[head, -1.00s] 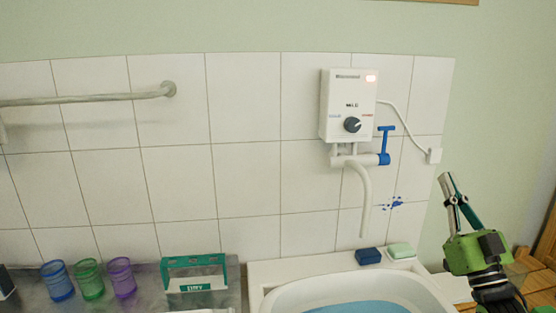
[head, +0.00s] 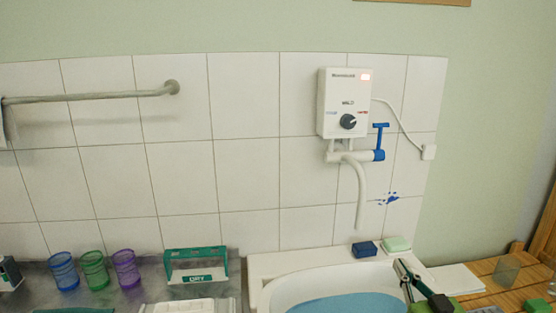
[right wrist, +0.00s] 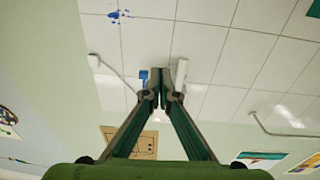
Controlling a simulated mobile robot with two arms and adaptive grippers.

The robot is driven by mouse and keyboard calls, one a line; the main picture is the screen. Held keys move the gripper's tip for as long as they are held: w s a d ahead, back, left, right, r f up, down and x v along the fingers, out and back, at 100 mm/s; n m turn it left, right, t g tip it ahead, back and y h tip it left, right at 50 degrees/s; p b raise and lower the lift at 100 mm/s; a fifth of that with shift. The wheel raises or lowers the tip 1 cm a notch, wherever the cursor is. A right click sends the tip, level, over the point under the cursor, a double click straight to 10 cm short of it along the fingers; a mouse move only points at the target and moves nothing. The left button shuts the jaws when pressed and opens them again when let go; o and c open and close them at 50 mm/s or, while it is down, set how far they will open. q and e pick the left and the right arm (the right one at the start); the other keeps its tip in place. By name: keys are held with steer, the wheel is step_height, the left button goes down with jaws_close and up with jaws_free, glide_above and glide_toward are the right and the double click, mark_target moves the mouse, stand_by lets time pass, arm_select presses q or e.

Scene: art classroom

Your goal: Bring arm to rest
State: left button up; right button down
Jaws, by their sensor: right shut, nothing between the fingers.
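My right gripper (head: 403,272) shows at the lower right of the head view, in front of the right rim of the white sink (head: 273,291). Its two fingers lie together, shut and empty. In the right wrist view the closed fingertips (right wrist: 160,75) point toward the tiled wall, with nothing between them. Most of my right arm is below the head picture. My left gripper does not show.
A water heater (head: 344,103) with a blue-handled tap hangs above the sink. A blue sponge (head: 365,249) and green soap (head: 397,244) sit on the sink's back ledge. Blue, green and purple cups stand left of a green DRY rack (head: 196,265). A wooden slatted surface (head: 484,274) lies right.

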steer(key=s+a+f+g, duration=0.4)
steer(key=s+f, duration=0.2)
steer(key=f, duration=0.5)
steer(key=s+a+f+g, duration=0.1)
steer(key=s+f+g, duration=0.35)
steer(key=s, duration=0.45)
steer(key=s+a+f+g+h, duration=0.1)
steer(key=s+a+f+g, duration=0.3)
steer(key=s, duration=0.6)
steer(key=s+d+f+g, duration=0.1)
steer(key=s+f+g, duration=0.2)
steer(key=s+f, duration=0.45)
step_height(320, 180, down, 25)
steer(key=s+n, duration=0.1)
steer(key=s, duration=0.2)
steer(key=s+d+f+g, duration=0.2)
steer(key=s+d+f, duration=0.1)
steer(key=s+f, duration=1.2)
steer(key=shift+s+f+h, duration=0.3)
steer(key=shift+s+f, duration=0.05)
steer(key=shift+s, duration=0.7)
